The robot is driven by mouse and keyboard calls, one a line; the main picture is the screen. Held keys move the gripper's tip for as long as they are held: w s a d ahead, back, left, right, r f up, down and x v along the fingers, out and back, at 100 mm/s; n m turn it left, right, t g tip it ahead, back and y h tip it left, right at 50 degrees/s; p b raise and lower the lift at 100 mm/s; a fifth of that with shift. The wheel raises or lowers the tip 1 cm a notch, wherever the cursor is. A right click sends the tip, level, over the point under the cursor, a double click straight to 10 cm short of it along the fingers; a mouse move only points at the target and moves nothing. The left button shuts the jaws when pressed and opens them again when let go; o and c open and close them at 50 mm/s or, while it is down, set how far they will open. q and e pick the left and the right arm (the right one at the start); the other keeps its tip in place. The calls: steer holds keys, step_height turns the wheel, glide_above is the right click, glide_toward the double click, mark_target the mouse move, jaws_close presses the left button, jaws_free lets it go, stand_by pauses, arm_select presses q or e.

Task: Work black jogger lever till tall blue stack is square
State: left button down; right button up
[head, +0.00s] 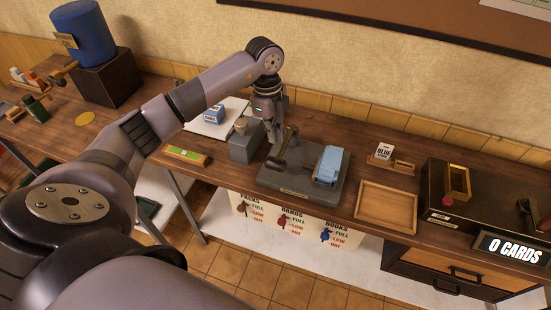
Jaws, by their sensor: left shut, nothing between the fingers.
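The tall blue stack (329,164) stands on the right part of a dark grey jogger base (306,195) on the wooden bench. Whether its edges are square is too small to tell. The black jogger lever (288,142) rises on the left part of the base, tilted. My left gripper (273,137) is shut and empty, pointing down right beside the lever on its left. I cannot tell if it touches the lever. My right gripper is out of view.
A grey box with a round knob (243,143) stands close left of my left gripper. A sign reads "0 CARDS" (514,249).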

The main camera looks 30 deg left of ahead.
mark_target(277, 161)
arm_select(q)
steer(key=shift+f, duration=0.1)
steer(key=f+b, duration=0.1)
steer(key=f, duration=0.1)
steer(key=f+b, duration=0.3)
steer(key=f, duration=0.1)
steer(key=shift+d+b, duration=0.35)
steer(key=shift+b, duration=0.05)
steer(key=shift+f, duration=0.45)
